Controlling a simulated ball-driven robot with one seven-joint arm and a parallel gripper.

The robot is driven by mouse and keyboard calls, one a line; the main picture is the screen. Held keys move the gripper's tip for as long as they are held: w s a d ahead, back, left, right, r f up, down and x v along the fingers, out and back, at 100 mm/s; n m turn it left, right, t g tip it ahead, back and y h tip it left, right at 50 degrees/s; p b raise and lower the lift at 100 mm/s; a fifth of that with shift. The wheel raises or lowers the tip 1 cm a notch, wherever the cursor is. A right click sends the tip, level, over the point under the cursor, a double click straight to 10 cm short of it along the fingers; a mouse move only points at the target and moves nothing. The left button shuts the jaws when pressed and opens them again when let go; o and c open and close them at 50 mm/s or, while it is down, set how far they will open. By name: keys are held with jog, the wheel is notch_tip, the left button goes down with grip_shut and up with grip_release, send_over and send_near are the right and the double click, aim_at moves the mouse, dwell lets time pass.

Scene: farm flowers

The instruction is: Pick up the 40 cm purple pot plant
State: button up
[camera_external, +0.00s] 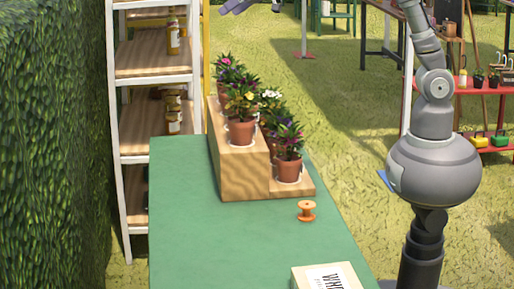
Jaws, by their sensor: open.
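Several flowering plants in terracotta pots stand on a two-step wooden stand. A plant with purple-pink flowers (289,139) is at the near end of the lower step, in an upright pot (288,170). Another plant with purple-pink flowers (223,63) is at the far end of the upper step. I cannot tell which is the 40 cm one. A yellow-flowered plant (241,104) is at the near end of the upper step, and a white-flowered one (271,96) is behind. My gripper (223,9) shows at the top edge, partly cut off, open and apart from the pots.
The wooden stand (242,176) is on a green table (205,245). An orange spool-like object (306,211) and a lettered box (325,278) are nearer. A shelf (150,60) and hedge (50,150) border the left. The table's near left is clear.

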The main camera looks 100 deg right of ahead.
jog(key=d+f+m+g+h+p, duration=0.1)
jog(key=d+f+m+g, duration=0.1)
jog(key=d+f, duration=0.55)
jog(key=d+f+m+g, duration=0.15)
jog(key=d+f, duration=0.35)
jog(key=f, duration=0.5)
jog(key=m+g+h, duration=0.1)
jog(key=g, duration=0.2)
send_over(240, 98)
jog(key=shift+t, duration=0.25)
jog(key=f, duration=1.2)
jog(key=shift+d, duration=0.4)
jog(key=b+x, duration=0.1)
jog(key=x, duration=0.2)
jog(key=b+x, duration=0.1)
jog(key=x, duration=0.3)
jog(key=shift+w+a, duration=0.1)
jog(key=shift+w, duration=0.15)
jog(key=shift+c, duration=0.2)
